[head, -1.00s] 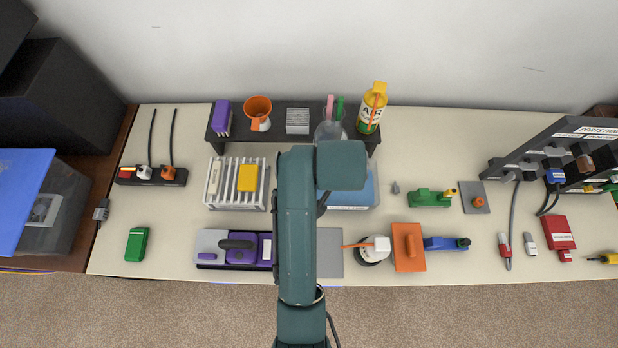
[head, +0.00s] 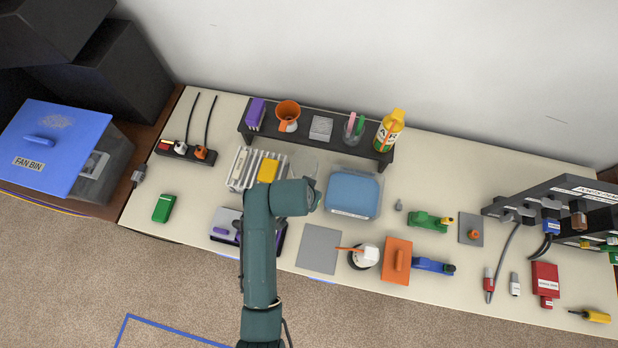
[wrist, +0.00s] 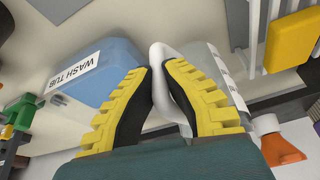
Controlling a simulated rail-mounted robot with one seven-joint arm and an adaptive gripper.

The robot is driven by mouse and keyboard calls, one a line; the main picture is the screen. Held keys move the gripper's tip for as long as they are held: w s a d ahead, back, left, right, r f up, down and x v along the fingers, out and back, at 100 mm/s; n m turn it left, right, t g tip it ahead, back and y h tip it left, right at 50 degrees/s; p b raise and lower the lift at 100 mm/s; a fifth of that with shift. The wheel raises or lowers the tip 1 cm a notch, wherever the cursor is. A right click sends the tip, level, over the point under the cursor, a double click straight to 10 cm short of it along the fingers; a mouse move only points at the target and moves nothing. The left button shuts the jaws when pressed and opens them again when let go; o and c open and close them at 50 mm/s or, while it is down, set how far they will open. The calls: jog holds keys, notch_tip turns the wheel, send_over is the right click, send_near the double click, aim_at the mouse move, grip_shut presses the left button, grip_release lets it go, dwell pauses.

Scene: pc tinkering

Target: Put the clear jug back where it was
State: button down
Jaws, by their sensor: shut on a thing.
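The clear jug (head: 304,165) shows faintly in the head view, between the white ribbed rack and the blue wash tub, in front of the black shelf. In the wrist view the jug (wrist: 204,75) has a pale handle and marks along its side. My gripper (wrist: 161,85) is shut on the handle, one yellow-and-black finger on each side. In the head view my gripper (head: 314,192) is mostly hidden by my arm. The jug's base is hidden there, so I cannot tell if it touches the table.
The wash tub (head: 353,194) stands close right of the jug. The ribbed rack (head: 240,170) with a yellow block (head: 268,169) is close left.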

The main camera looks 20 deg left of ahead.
jog(key=shift+f, duration=1.45)
jog(key=shift+f, duration=0.25)
jog(key=c, duration=1.2)
grip_release()
jog(key=shift+c, duration=0.2)
jog(key=shift+r, duration=0.1)
jog(key=p+v, duration=0.1)
jog(key=v, duration=1.1)
jog(key=shift+p, duration=0.3)
jog(key=shift+r, duration=0.1)
